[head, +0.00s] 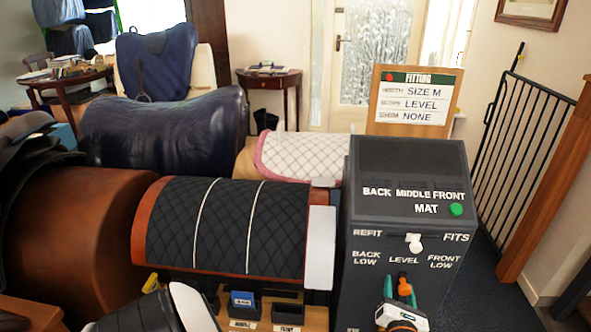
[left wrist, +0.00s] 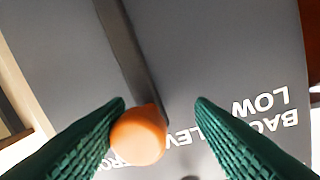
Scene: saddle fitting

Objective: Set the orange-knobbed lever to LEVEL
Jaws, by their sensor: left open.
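The orange-knobbed lever (head: 404,287) is on the sloped front of the dark grey console (head: 372,215), below the word LEVEL, between BACK LOW and FRONT LOW. In the left wrist view its orange knob (left wrist: 138,135) sits between my fingers, close against the left-hand one. Its dark bar runs up from there; the knob overlaps the lettering between LEVEL and FRONT. I cannot tell its exact setting. My left gripper (head: 399,291), with green finger pads, is open around the knob, with a gap on the right-hand side in the wrist view (left wrist: 160,118). My right gripper is not in view.
A white knob (head: 415,243) sits between REFIT and FITS, above the lever. A green button (head: 456,209) is beside MAT. A card (head: 413,104) behind reads SIZE M, LEVEL, NONE. A black quilted pad on a brown form (head: 225,228) stands left of the console.

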